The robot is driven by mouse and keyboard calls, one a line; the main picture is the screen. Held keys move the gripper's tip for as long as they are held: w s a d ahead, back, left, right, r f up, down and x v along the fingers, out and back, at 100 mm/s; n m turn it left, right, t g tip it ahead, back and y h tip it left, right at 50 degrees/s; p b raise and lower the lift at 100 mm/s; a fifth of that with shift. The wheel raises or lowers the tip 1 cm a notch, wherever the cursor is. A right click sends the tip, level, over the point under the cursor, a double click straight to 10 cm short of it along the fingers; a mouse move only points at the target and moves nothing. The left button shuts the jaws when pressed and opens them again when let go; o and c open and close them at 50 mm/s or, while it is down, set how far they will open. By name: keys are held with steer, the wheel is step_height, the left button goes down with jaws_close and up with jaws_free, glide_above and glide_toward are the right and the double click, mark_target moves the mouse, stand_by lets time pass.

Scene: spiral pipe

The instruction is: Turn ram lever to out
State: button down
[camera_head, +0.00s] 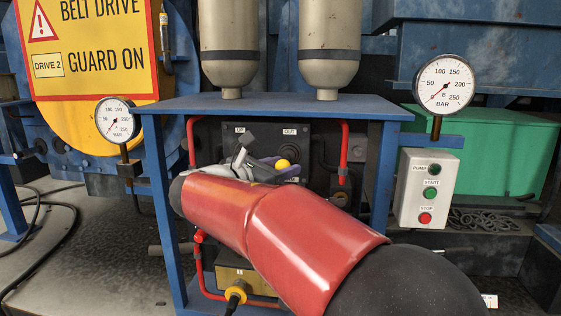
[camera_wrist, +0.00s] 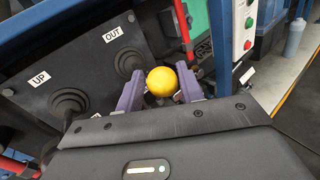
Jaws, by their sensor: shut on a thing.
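The yellow ball knob (camera_wrist: 169,81), which I take to be the ram lever's, sits between the purple fingers of my gripper (camera_wrist: 160,88) in the wrist view. My gripper is shut on it. In the head view the yellow knob (camera_head: 283,164) shows below the OUT label (camera_head: 290,131), at the end of my gripper (camera_head: 268,166). The lever's shaft is hidden. The dark panel (camera_wrist: 95,70) carries an UP label (camera_wrist: 39,78) and an OUT label (camera_wrist: 112,34), each above a black rubber boot. The OUT boot (camera_wrist: 128,63) is left of the knob.
The panel stands under a blue frame shelf (camera_head: 275,103) with red pipes (camera_head: 344,145) on both sides. A grey pump box (camera_head: 427,188) with green and red buttons hangs at right. Two pressure gauges (camera_head: 444,84) (camera_head: 116,119) flank the frame. My arm hides the lower middle.

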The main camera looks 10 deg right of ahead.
steer(key=shift+d+r+n+g+y+p, duration=0.25)
steer(key=shift+r+p, duration=0.5)
steer(key=shift+p, duration=1.05)
steer(key=shift+d+r+n+g+y+p, duration=0.25)
steer(key=shift+r+p, duration=0.5)
steer(key=shift+p, duration=1.05)
steer(key=shift+w+r+p, duration=0.25)
steer(key=shift+r+p, duration=0.4)
steer(key=shift+p, duration=0.45)
steer(key=c, duration=1.3)
jaws_free()
steer(key=shift+w, duration=0.1)
steer(key=shift+o, duration=1.2)
steer(key=shift+d+f, duration=0.1)
steer(key=shift+d, duration=0.1)
steer(key=shift+a, duration=0.15)
